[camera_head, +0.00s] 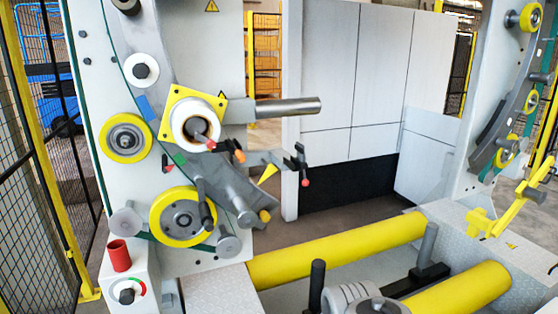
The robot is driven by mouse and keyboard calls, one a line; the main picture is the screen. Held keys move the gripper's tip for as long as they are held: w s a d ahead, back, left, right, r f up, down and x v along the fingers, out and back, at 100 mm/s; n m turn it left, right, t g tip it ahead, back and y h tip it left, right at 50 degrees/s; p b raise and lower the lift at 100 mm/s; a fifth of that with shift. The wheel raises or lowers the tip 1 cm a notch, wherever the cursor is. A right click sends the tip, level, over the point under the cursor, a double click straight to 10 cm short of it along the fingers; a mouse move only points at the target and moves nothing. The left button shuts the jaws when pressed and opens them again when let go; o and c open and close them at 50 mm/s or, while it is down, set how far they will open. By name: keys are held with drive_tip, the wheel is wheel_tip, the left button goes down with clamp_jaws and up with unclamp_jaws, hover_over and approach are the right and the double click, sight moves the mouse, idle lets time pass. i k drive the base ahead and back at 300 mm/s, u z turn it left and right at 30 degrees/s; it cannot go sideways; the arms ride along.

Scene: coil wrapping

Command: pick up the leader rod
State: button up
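I cannot tell for certain which part is the leader rod. A short grey rod with a red tip (205,139) sticks out of the white core on a yellow square plate (178,106). An orange-tipped piece is beside it. A thicker plain grey bar (288,106) juts out to the right, behind that core. A dark lever with a red end (303,165) hangs at the end of a thin arm farther right. I make out no gripper fingers, and nothing is seen held.
Two yellow rollers (340,252) lie low in front, with a grey post (429,245) and a black post (317,285) near them. A red cylinder (119,256) stands on the control box. Mesh fencing (35,190) closes the left side.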

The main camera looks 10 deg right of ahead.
sight(241, 157)
drive_tip(key=k, duration=1)
drive_tip(key=u, duration=0.75)
drive_tip(key=i, duration=1)
drive_tip(key=z, duration=0.3)
